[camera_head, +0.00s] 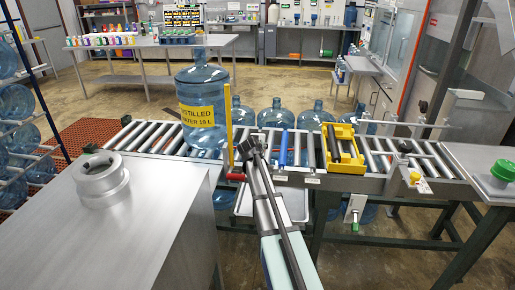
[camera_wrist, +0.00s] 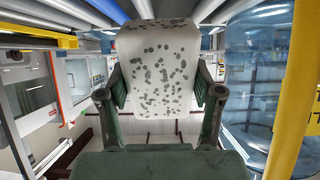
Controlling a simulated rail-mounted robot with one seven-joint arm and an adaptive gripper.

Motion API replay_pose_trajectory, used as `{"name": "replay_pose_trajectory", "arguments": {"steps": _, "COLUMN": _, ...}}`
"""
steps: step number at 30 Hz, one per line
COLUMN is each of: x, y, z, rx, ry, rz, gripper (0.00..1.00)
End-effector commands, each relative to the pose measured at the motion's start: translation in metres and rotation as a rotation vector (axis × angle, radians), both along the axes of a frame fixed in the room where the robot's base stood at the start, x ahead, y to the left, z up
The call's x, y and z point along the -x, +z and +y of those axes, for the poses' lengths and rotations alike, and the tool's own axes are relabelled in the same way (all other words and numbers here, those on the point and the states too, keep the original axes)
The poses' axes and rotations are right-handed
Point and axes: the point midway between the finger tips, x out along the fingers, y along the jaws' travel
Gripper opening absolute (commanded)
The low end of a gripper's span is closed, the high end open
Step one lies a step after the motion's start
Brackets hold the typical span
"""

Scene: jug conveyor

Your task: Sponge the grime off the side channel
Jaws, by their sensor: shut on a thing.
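My gripper (camera_head: 250,150) is at the near side of the roller conveyor, beside the yellow post (camera_head: 228,135) and close to the metal side channel (camera_head: 312,181). In the wrist view my gripper (camera_wrist: 160,92) has its two dark fingers on either side of a pale block with grey spots (camera_wrist: 157,62), which looks like the sponge. The fingers are shut on it. In the head view the block is hidden or too small to make out. I cannot tell whether it touches the channel, and no grime on the channel can be made out clearly.
A big blue water jug (camera_head: 202,105) stands on the rollers just left of my gripper. A blue roller (camera_head: 284,148) and a yellow frame (camera_head: 344,150) lie to the right. A metal cabinet (camera_head: 110,235) fills the near left.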

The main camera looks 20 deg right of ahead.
Motion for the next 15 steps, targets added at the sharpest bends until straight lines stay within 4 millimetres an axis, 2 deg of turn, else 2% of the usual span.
{"name": "replay_pose_trajectory", "arguments": {"steps": 15, "x": 0.0, "y": -0.044, "z": 0.0, "rx": -0.002, "ry": -0.001, "rz": 0.002, "gripper": 0.42}}
